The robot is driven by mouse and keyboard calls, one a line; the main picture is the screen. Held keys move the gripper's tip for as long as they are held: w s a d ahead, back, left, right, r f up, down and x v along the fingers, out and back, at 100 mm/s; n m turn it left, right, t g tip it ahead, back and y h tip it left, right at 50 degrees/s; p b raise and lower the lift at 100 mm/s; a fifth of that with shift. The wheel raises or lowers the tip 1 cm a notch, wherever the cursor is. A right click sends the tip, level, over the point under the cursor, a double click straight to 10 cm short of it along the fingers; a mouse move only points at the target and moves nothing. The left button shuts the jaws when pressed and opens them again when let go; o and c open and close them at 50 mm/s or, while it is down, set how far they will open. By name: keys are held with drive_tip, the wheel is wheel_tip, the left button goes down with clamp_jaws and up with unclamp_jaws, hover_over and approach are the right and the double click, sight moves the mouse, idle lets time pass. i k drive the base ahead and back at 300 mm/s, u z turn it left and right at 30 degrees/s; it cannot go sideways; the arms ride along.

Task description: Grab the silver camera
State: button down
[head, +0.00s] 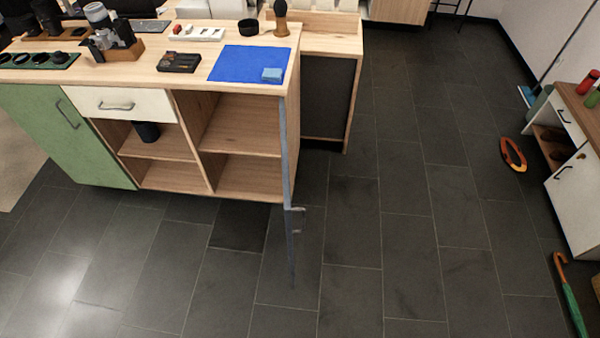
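A silver and black camera (104,38) is at the back left of the wooden counter top (140,72). It sits by a small wooden block or stand (130,52), and a lens-like cylinder (97,14) rises just behind it. The exact edges between these are too small to tell. My gripper is not in view.
A blue mat (240,63) with a light blue block (271,75) and a dark tray (179,62) lie on the counter. The middle floor is clear.

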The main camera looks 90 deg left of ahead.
sight(103, 41)
drive_tip(key=u, duration=1.95)
drive_tip(key=i, duration=1.35)
drive_tip(key=u, duration=0.6)
drive_tip(key=k, duration=0.95)
